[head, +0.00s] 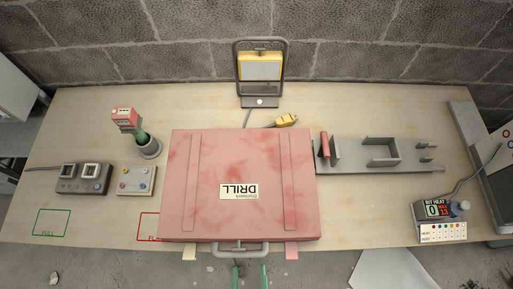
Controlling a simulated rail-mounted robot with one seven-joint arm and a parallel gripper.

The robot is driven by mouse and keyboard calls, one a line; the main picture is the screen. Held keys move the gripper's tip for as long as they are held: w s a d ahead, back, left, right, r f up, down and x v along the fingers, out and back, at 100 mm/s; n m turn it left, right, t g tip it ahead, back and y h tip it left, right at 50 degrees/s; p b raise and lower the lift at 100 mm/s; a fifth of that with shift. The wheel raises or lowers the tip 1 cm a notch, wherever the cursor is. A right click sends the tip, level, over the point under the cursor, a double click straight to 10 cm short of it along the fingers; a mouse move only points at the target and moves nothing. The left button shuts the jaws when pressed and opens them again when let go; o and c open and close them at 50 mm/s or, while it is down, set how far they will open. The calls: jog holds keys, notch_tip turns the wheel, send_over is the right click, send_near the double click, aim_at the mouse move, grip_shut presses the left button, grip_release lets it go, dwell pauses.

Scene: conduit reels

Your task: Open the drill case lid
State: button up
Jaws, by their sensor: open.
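The red drill case (240,165) lies flat in the middle of the workbench with its lid shut. Its label, reading DRILL, is upside down in the head view. A grey handle (242,248) is on its near side, over the bench's front edge. A pale tab (190,253) and a pink tab (291,252) hang at the near side, left and right of the handle. My gripper (250,273) shows as two green fingers at the bottom edge, just below the handle. The fingers are apart with nothing seen between them. The rest of my gripper is out of view.
A work lamp (260,70) stands behind the case, with a yellow plug (286,121) near it. A grey bracket rail (385,160) lies right of the case. A bit heat counter (437,208) is at the far right.

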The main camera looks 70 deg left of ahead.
jog(key=a+m, duration=0.1)
jog(key=a, duration=0.3)
jog(key=s+a+m+t, duration=0.1)
jog(key=a, duration=0.1)
jog(key=shift+a+r+m+y, duration=0.1)
jog(key=shift+m+y, duration=0.2)
jog(key=shift+y, duration=0.1)
jog(key=shift+c, duration=0.5)
